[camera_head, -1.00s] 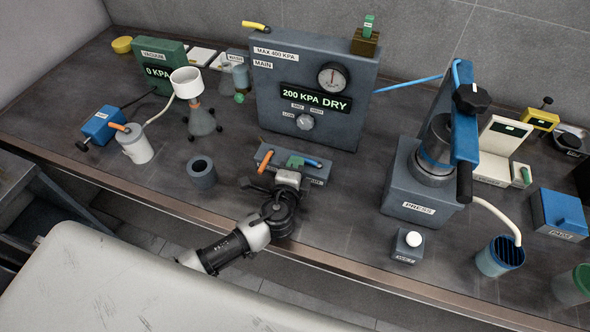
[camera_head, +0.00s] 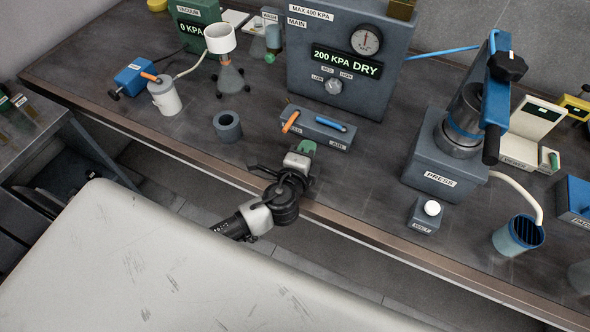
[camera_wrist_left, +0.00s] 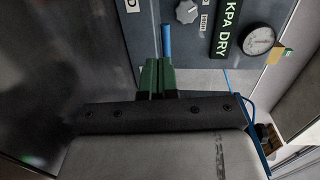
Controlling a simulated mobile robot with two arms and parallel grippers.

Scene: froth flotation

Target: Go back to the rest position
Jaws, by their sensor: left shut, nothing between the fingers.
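My left gripper (camera_head: 307,146) is in front of the small valve block (camera_head: 332,137), near the bench's front edge. Its green fingers are shut with nothing between them. The left wrist view shows the green fingertips (camera_wrist_left: 157,64) closed together, with a blue lever (camera_wrist_left: 167,42) just beyond them. The valve block carries an orange lever (camera_head: 290,121) and a blue lever (camera_head: 331,124); both show clear of the fingers in the head view. My right gripper is not in view.
The main panel (camera_head: 350,95) reads 200 KPA DRY behind the block. A grey ring-shaped holder (camera_head: 227,127) stands to the left. The press (camera_head: 440,172) and a small button box (camera_head: 424,217) stand to the right. The bench's front edge (camera_head: 190,158) runs below my wrist.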

